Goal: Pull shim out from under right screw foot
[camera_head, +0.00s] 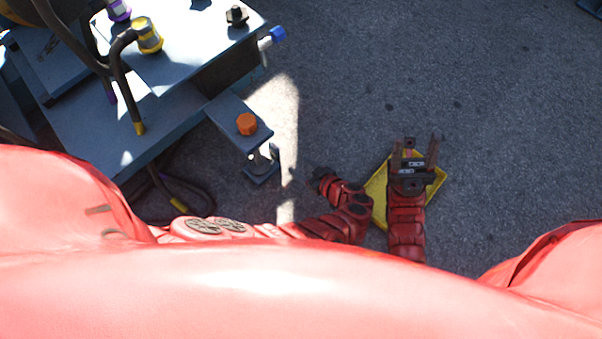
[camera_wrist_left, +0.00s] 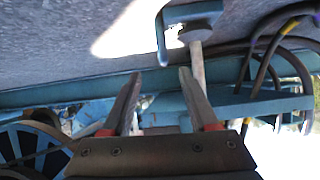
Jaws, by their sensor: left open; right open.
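The right screw foot, with an orange hex head (camera_head: 247,124), passes through a bracket at the machine's corner. At its base on the ground is a blue-grey piece (camera_head: 262,178) that appears to be the shim; the exact boundary between pad and shim is unclear. In the left wrist view the foot's shaft (camera_wrist_left: 197,60) and the blue piece with a bent tab (camera_wrist_left: 162,35) show ahead of the fingers. My left gripper (camera_wrist_left: 160,76) is open and empty, apart from the shim. It also shows in the head view (camera_head: 322,177), right of the foot. My right gripper (camera_head: 415,146) is open and empty.
A yellow tray (camera_head: 377,212) lies on the ground, partly hidden by my right gripper and arm. The blue-grey machine frame (camera_head: 175,100) with hoses fills the upper left. Black cables (camera_head: 190,192) lie beneath it. The asphalt to the right is clear.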

